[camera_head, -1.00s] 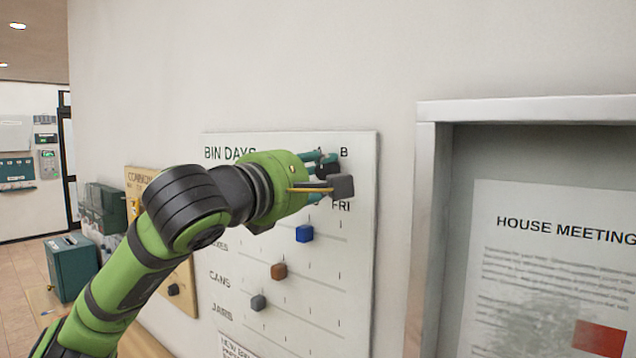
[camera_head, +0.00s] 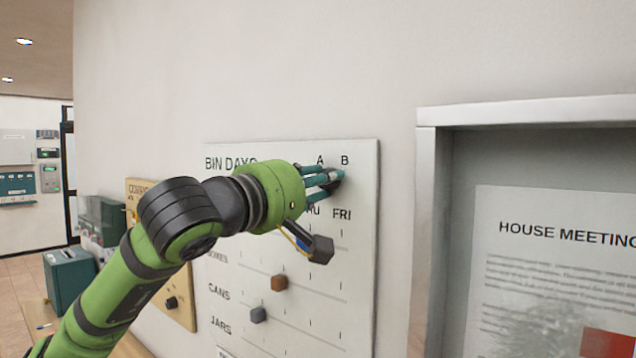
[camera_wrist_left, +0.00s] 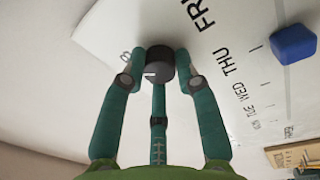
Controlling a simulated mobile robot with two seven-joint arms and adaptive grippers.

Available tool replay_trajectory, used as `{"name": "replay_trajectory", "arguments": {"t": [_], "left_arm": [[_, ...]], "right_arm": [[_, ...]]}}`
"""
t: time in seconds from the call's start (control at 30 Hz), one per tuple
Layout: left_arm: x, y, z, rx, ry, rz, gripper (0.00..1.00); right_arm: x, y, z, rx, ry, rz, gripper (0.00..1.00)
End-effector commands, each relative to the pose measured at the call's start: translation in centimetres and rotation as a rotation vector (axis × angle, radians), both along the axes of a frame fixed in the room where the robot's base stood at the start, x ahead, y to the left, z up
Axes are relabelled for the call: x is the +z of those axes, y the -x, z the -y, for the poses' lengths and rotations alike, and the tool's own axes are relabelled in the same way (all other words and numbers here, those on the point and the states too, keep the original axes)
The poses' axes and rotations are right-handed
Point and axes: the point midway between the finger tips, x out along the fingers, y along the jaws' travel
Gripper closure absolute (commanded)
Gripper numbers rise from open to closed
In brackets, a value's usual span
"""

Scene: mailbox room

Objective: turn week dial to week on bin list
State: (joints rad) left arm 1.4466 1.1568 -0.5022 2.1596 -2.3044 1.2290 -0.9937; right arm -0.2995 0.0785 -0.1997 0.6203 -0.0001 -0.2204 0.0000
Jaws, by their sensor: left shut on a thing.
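The white BIN DAYS board (camera_head: 362,270) hangs on the wall, with A and B printed near its top right. My left gripper (camera_head: 332,178) is at the board's upper right, just below the B. In the left wrist view its teal fingers (camera_wrist_left: 160,72) are shut around a dark round dial (camera_wrist_left: 158,60). A short white mark shows on the dial's face, and the letter B lies just left of it in that view. The gripper partly hides the dial in the head view. My right gripper is not in view.
A blue slider block (camera_wrist_left: 293,44) sits close beside the gripper. Brown (camera_head: 279,283) and grey (camera_head: 258,315) slider blocks are lower on the board. A framed notice case (camera_head: 427,220) juts out at right. A tan board (camera_head: 188,310) hangs at left.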

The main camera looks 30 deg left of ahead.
Motion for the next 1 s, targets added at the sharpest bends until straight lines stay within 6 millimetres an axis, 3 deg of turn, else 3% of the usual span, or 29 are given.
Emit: {"name": "replay_trajectory", "arguments": {"t": [0.6, 0.63, 0.67, 1.0], "left_arm": [[0.19, 0.04, -0.07, 0.001, -0.035, 0.009, 1.0], [0.19, 0.04, -0.07, 0.001, -0.035, 0.008, 0.56], [0.18, 0.04, -0.06, 0.001, -0.035, 0.008, 0.45], [0.03, 0.07, -0.04, 0.001, -0.035, 0.004, 0.45]], "right_arm": [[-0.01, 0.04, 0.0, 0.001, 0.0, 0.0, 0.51], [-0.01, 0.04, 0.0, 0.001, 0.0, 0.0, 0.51], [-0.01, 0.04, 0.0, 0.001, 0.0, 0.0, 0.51], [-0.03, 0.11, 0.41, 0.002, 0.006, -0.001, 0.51]]}}
